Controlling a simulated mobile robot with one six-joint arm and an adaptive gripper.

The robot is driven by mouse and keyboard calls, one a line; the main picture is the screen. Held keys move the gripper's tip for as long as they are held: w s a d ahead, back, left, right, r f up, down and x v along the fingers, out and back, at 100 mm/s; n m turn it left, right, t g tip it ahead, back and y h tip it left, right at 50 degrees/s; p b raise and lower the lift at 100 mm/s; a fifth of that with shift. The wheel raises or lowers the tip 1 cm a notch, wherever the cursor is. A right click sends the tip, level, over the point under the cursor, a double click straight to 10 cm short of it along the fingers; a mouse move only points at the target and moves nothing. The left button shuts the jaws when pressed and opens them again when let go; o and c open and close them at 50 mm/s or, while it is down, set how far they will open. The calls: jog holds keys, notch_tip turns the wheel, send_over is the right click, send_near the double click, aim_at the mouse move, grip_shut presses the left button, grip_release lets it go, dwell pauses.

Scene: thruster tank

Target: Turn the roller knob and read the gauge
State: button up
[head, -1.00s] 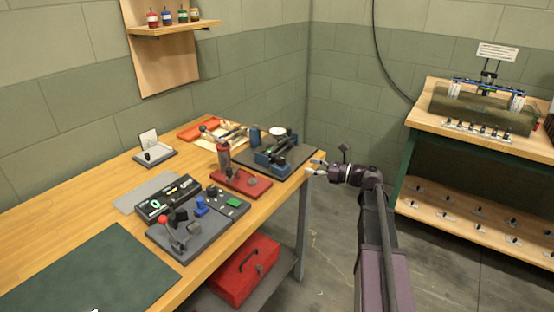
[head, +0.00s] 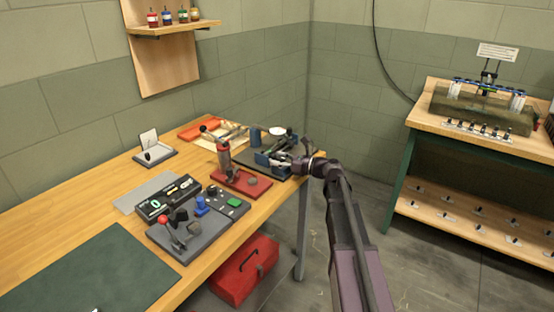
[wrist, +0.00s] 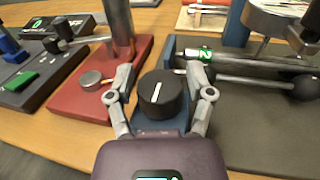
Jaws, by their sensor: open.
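A black round knob (wrist: 162,94) with a white line on top shows in the wrist view, at the front end of a blue device (head: 264,158). My gripper (wrist: 165,75) is open, with one finger on each side of the knob. I cannot tell whether the fingers touch it. In the head view my gripper (head: 291,162) is at the front right of the bench, at the blue device.
A red-based press (head: 240,180) stands close left of my gripper. A grey fixture with a red-knobbed lever (head: 182,240) and a black digital meter (head: 167,198) are further left. A rod with a black ball (wrist: 304,88) sticks out at right.

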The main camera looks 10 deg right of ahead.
jog(key=shift+w+a, duration=0.1)
jog(key=shift+a, duration=0.05)
grip_shut()
